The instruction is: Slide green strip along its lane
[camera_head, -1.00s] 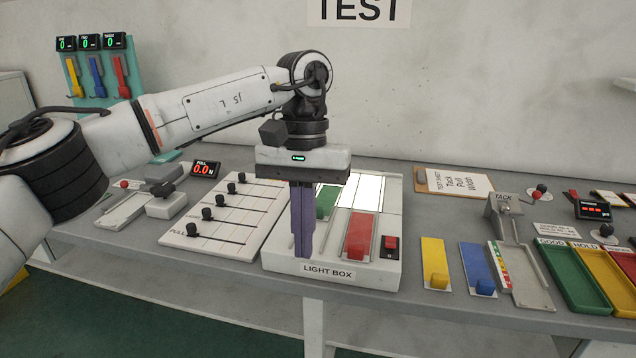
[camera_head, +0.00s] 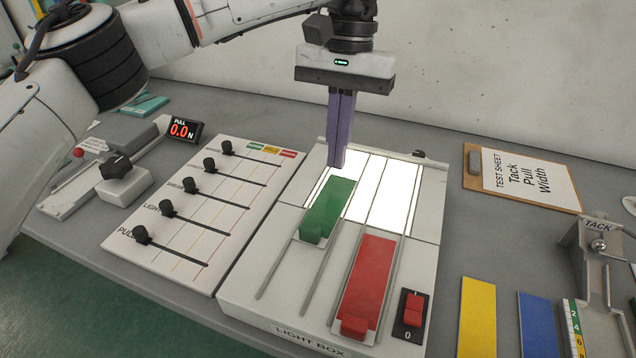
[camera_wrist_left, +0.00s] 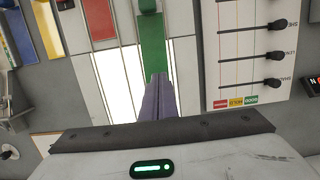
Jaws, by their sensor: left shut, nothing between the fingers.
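The green strip (camera_head: 328,207) lies in the left lane of the light box (camera_head: 262,300), its far part over the lit white panel (camera_head: 382,193). Its raised green block is at the near end. My left gripper (camera_head: 337,165) is shut and empty, pointing down, with its purple fingertips at the far end of the green strip. In the left wrist view the fingertips (camera_wrist_left: 158,78) overlap the far end of the green strip (camera_wrist_left: 154,50); I cannot tell whether they touch it. My right gripper is in neither view.
The red strip (camera_head: 368,285) lies in the lane to the right, beside a red rocker switch (camera_head: 413,310). A slider board (camera_head: 200,215) with black knobs stands left. A clipboard (camera_head: 525,180) lies right, with yellow (camera_head: 478,315) and blue strips (camera_head: 540,325) nearer.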

